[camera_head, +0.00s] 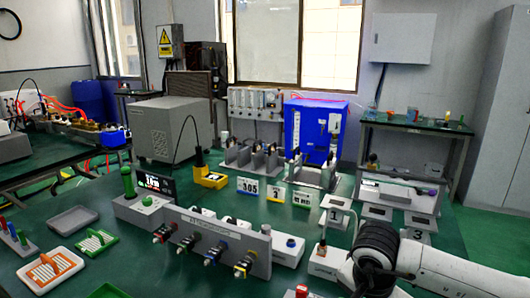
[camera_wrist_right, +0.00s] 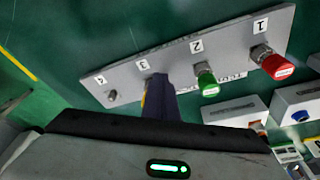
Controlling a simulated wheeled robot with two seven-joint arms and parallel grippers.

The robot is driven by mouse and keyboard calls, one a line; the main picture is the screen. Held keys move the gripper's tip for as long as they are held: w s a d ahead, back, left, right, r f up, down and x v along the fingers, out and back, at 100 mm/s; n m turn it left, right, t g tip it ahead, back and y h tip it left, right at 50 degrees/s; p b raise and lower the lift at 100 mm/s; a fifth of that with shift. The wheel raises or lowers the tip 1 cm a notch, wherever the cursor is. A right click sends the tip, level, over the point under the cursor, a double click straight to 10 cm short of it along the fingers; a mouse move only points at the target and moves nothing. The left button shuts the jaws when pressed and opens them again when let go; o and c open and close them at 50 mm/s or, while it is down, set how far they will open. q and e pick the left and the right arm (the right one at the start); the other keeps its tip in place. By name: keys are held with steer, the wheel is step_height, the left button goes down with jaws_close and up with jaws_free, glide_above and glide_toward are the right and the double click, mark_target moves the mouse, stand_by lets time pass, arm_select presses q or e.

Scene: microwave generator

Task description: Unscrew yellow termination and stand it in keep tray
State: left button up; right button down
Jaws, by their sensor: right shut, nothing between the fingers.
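In the right wrist view a grey plate (camera_wrist_right: 200,50) carries ports labelled 1 to 4. A red termination (camera_wrist_right: 271,63) is on port 1 and a green termination (camera_wrist_right: 207,82) on port 2. Port 4 (camera_wrist_right: 112,96) is a bare connector. Trays stand at left in the head view: grey (camera_head: 73,220), orange-and-white (camera_head: 54,268), green-and-white (camera_head: 96,242). I cannot tell which is the keep tray.
Clear table lies between the trays and panel.

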arm_select(q)
steer(key=shift+f, duration=0.2)
arm_select(e)
steer(key=shift+d, duration=0.25)
arm_select(q)
steer(key=shift+f+b, duration=0.1)
steer(key=shift+b, duration=0.2)
arm_select(e)
steer(key=shift+s+d+b, duration=0.2)
steer(key=shift+s+b, duration=0.1)
steer(key=shift+b, duration=0.1)
steer(key=shift+s+d+b, duration=0.25)
steer(key=shift+s+b, duration=0.05)
steer(key=shift+b, duration=0.2)
arm_select(q)
steer(key=shift+w+d+f, duration=0.25)
steer(key=shift+d+f, duration=0.2)
arm_select(e)
steer(key=shift+s+d, duration=0.1)
arm_select(q)
steer(key=shift+w+b, duration=0.1)
steer(key=shift+b, duration=0.25)
arm_select(e)
steer(key=shift+s+d+r, duration=0.1)
steer(key=shift+d, duration=0.05)
